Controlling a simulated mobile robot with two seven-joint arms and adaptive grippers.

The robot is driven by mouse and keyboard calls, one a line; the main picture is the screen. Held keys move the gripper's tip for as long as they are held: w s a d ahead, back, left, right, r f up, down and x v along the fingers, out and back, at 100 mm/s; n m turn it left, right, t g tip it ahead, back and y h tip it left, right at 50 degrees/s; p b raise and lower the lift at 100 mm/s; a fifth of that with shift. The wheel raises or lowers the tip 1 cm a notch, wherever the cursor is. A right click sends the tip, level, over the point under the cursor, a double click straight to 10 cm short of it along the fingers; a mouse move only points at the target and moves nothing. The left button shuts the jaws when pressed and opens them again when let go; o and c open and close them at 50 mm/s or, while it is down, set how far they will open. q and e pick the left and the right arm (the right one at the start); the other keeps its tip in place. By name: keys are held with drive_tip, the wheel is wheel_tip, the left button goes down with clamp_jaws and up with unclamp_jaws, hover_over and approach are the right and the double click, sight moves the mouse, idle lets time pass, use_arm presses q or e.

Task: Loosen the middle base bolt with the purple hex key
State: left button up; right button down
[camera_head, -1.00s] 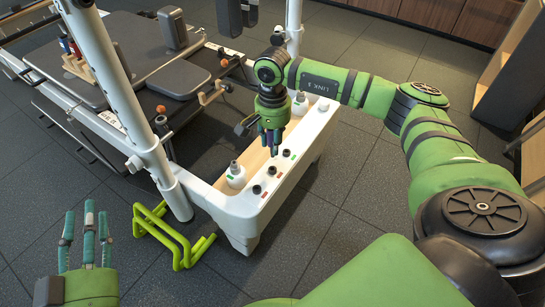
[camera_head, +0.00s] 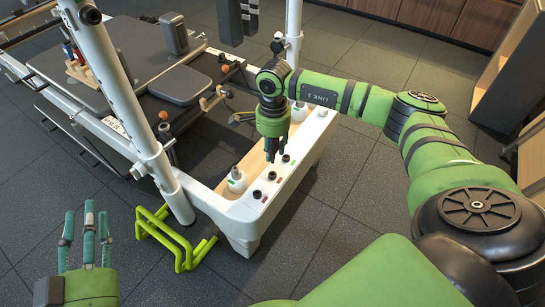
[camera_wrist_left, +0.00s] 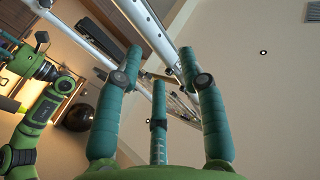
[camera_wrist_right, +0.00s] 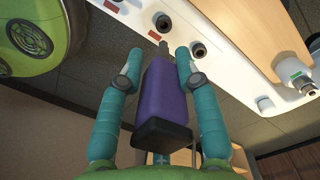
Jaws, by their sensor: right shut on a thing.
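The purple hex key (camera_wrist_right: 166,95) is held between the fingers of my right gripper (camera_wrist_right: 160,66), its dark shaft pointing up the right wrist view at the white base. In the head view my right gripper (camera_head: 274,158) hovers over the base, and its fingers hide the key. Dark base bolts stand in a row: near (camera_head: 257,194), middle (camera_head: 272,175) and far (camera_head: 286,158). The key's tip appears close to the middle bolt (camera_wrist_right: 163,21); contact cannot be told. My left gripper (camera_head: 87,233) is empty, fingers spread, low at the left; its fingers (camera_wrist_left: 163,68) also show in the left wrist view.
A lime-green stand (camera_head: 172,240) is on the floor by the white post (camera_head: 160,170). The reformer bed (camera_head: 180,86) lies behind. Floor right of the base is clear.

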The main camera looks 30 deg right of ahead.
drive_tip(key=shift+m, duration=0.3)
idle(0.5)
